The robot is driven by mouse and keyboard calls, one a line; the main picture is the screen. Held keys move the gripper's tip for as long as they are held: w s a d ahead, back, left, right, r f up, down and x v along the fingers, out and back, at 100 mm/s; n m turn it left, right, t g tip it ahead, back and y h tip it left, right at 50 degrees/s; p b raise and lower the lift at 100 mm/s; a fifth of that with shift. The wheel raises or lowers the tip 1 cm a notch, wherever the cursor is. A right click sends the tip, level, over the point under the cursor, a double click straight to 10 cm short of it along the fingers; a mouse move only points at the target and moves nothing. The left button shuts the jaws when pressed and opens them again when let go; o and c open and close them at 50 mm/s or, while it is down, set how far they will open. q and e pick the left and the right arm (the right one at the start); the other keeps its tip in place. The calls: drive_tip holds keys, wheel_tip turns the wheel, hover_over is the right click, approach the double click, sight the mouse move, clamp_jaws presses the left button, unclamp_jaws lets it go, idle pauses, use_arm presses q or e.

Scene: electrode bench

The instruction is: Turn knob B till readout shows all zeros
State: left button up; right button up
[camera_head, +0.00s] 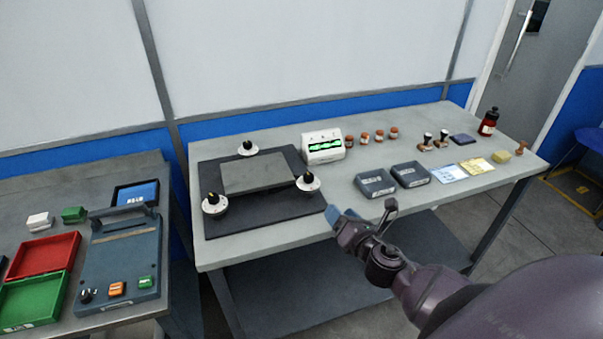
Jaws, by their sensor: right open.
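Three black knobs on round white dials stand around a grey plate (258,174) on a dark mat (262,211): a back knob (247,148), a left knob (215,203) and a right knob (308,181). I cannot read which one is B. The white readout box (323,147) stands behind and right of the plate, with lit green digits too small to read. My right gripper (363,212) is open and empty near the table's front edge, to the right of and nearer than the right knob, apart from it. My left gripper is out of view.
Two dark trays (376,183) lie right of the mat, close behind my right gripper. Several small brown jars (365,138), stamps, cards and a red bottle (488,122) stand farther right. A second bench with red and green trays (45,262) is at left.

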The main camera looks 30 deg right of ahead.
sight(312, 179)
drive_tip(key=w+n, duration=0.1)
drive_tip(key=n, duration=0.1)
drive_tip(key=r+n+y, duration=0.1)
drive_tip(key=n, duration=0.1)
drive_tip(key=w+r+n+t, duration=0.1)
drive_tip(key=shift+w+d+r+n, duration=0.1)
drive_tip(key=shift+w+n, duration=0.25)
drive_tip(key=shift+n, duration=0.05)
drive_tip(key=n, duration=0.1)
drive_tip(key=w+n+y, duration=0.1)
drive_tip(key=shift+r+n, duration=0.2)
drive_tip(key=shift+n, duration=0.1)
drive_tip(key=shift+w, duration=0.5)
drive_tip(key=w, duration=0.8)
drive_tip(key=shift+w, duration=0.85)
